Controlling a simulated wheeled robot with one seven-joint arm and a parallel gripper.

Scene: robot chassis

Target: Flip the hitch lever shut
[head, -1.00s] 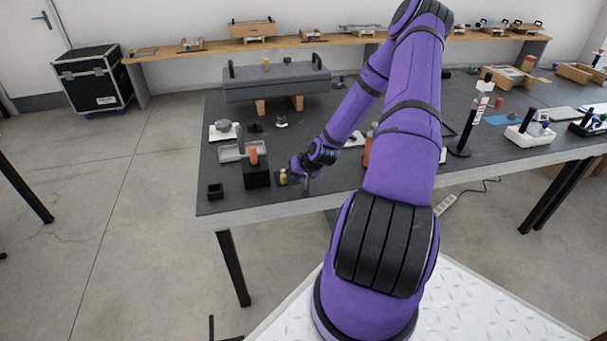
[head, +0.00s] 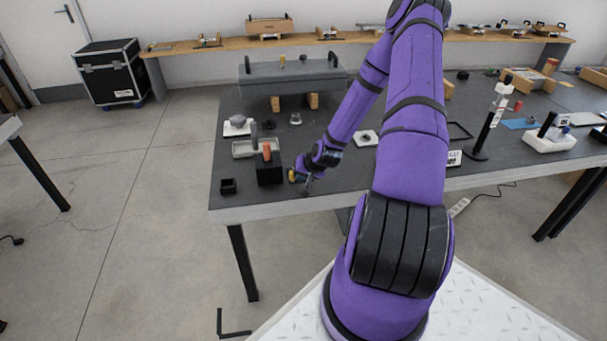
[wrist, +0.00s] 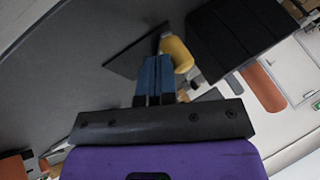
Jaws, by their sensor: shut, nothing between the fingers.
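A small yellow cylindrical piece (head: 292,176) sits near the table's front edge, just right of a black block (head: 269,172). In the wrist view the yellow piece (wrist: 177,53) is beside a thin dark plate (wrist: 132,55). An orange upright part (head: 267,152) shows at the black block; in the wrist view the orange part (wrist: 263,88) is at the right. I cannot tell for sure which part is the hitch lever. My gripper (wrist: 155,60) is shut and empty, its blue fingertips close to the yellow piece. Whether they touch is unclear.
A small black open box (head: 228,186) stands left of the black block. A grey tray (head: 243,149) and a white-based item (head: 238,126) lie behind. A long grey bench block (head: 292,80) stands farther back. The tabletop around my gripper is mostly clear.

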